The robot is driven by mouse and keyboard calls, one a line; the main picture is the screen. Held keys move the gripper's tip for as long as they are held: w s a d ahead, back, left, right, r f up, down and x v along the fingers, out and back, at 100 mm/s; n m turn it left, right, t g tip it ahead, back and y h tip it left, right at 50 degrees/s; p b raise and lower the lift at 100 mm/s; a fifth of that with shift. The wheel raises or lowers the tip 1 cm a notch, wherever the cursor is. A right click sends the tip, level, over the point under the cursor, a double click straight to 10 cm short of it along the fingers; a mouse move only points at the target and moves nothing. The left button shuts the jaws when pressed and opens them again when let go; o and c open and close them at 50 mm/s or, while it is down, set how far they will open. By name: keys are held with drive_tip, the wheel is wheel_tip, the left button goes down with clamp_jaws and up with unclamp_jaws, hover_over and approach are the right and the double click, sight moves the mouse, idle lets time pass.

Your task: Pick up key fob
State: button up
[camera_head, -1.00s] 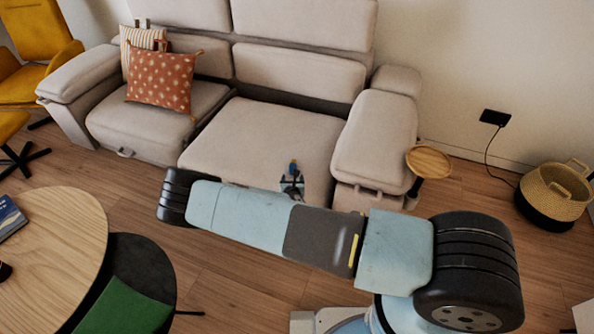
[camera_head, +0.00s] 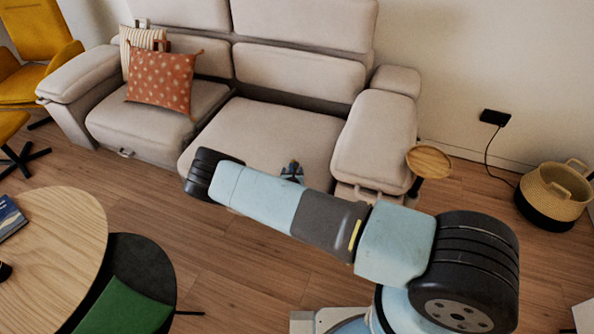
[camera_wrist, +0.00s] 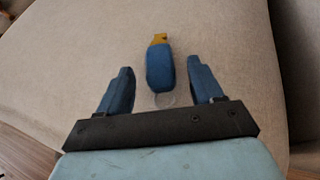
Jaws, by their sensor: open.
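The key fob (camera_wrist: 160,70) shows in the wrist view as a blue rounded body with a yellow-orange tip at the far end and a faint clear ring at the near end. It lies on the beige sofa seat (camera_head: 255,135). My gripper (camera_wrist: 162,80) is open, with one blue finger on each side of the fob's near end and gaps on both sides. Whether the fingertips are at the fob's height I cannot tell. In the head view my gripper (camera_head: 292,170) shows only in part above my arm, and the fob is hidden there.
The right armrest (camera_head: 375,140) stands beside the seat, with a small round side table (camera_head: 428,161) next to it. An orange patterned cushion (camera_head: 163,80) is at the sofa's left. A round wooden table (camera_head: 60,230) is at lower left. The seat around the fob is clear.

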drive_tip(key=shift+c, duration=0.2)
drive_tip(key=c, duration=1.1)
